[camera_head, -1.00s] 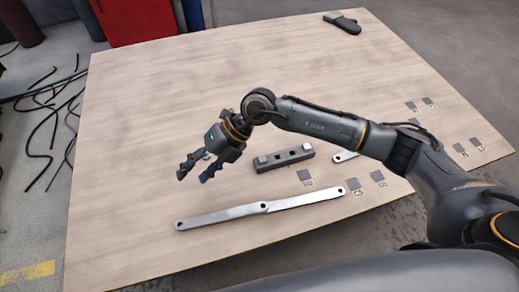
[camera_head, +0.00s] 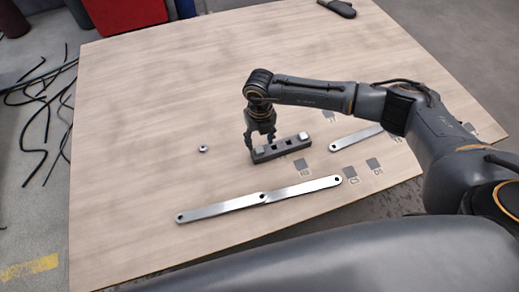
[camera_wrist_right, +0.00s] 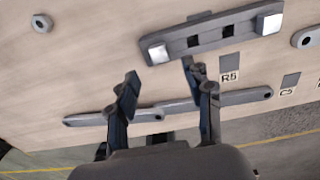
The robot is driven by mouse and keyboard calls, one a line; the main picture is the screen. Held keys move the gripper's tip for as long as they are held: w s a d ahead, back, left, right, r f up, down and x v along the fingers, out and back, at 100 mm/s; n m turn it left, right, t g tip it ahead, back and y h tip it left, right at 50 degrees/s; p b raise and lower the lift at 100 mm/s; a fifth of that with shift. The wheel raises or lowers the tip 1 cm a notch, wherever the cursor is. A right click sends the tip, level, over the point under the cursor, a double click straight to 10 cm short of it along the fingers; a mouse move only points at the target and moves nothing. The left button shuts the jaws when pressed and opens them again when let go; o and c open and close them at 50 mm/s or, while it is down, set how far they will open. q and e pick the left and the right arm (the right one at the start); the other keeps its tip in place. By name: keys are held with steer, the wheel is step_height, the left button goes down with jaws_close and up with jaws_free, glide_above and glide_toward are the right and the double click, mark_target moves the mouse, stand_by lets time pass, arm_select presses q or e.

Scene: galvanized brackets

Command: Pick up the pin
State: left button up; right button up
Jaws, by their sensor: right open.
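The dark grey block (camera_head: 281,148) lies on the table, with square holes along its top and a bright square piece in each end. The bright piece at its left end (camera_wrist_right: 158,53) and the one at its right end (camera_wrist_right: 268,24) show in the right wrist view; I cannot tell whether either is the pin. My right gripper (camera_head: 260,142) is open and empty, pointing down at the left end of the block. In the wrist view its fingers (camera_wrist_right: 161,72) are apart, with the block beyond them. My left gripper is not in view.
Two jointed flat metal bars (camera_head: 225,207) lie in front; another bar (camera_head: 357,137) lies to the right. Labelled dark squares (camera_head: 350,171) mark the table's right part.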

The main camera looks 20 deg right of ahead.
mark_target(260, 150)
step_height(260, 150, down, 5)
steer(key=shift+f+p, duration=0.1)
steer(key=shift+p, duration=0.6)
jaws_close()
